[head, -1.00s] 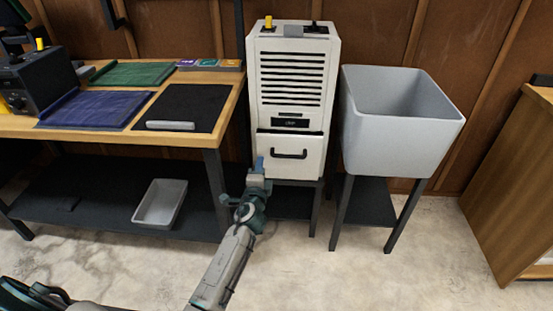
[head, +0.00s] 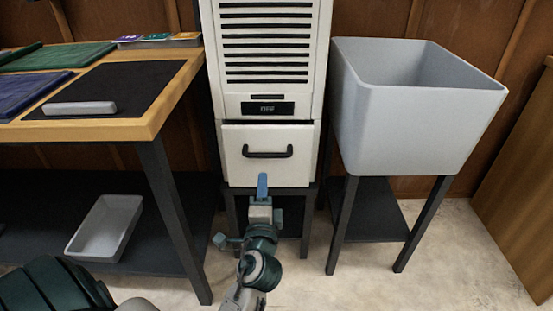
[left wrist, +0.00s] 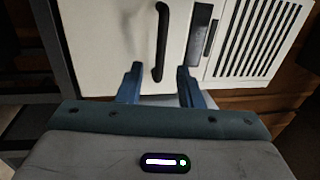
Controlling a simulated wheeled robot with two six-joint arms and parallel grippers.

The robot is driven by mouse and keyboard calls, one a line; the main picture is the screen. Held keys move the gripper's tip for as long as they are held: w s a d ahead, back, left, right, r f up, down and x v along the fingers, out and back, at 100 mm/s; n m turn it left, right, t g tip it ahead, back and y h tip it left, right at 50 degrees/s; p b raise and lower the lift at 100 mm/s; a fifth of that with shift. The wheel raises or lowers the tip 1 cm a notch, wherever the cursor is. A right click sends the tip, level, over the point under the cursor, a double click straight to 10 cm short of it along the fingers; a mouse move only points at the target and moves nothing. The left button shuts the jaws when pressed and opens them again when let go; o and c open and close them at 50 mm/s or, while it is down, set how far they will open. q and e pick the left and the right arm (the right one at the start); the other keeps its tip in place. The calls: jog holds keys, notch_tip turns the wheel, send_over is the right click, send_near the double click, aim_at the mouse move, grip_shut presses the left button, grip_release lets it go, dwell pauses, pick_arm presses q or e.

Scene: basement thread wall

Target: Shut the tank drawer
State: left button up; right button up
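The tank drawer (head: 240,170) is the white front with a black bar handle (head: 268,155) low on the white dehumidifier cabinet (head: 223,105). A dark gap runs along its top edge, and it seems to stand slightly forward; how far is hard to tell. My left gripper (head: 262,186) is in front of the drawer's lower edge, below the handle in the picture. In the left wrist view its two blue fingers (left wrist: 160,86) are apart with nothing held, and the handle (left wrist: 161,42) shows beyond the space between them. Contact cannot be made out. My right gripper is not in view.
A grey tub (head: 410,120) on dark legs stands right of the cabinet. A workbench (head: 150,128) with mats stands left, with a grey bin (head: 105,228) on its lower shelf. A wooden cabinet (head: 520,190) is at far right. Concrete floor shows clear at lower right.

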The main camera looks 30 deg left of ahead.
aim_at(264, 153)
pick_arm(q)
jog(key=x, duration=1)
jog(key=shift+w+a+b, duration=0.25)
jog(key=shift+b, duration=0.1)
grip_shut()
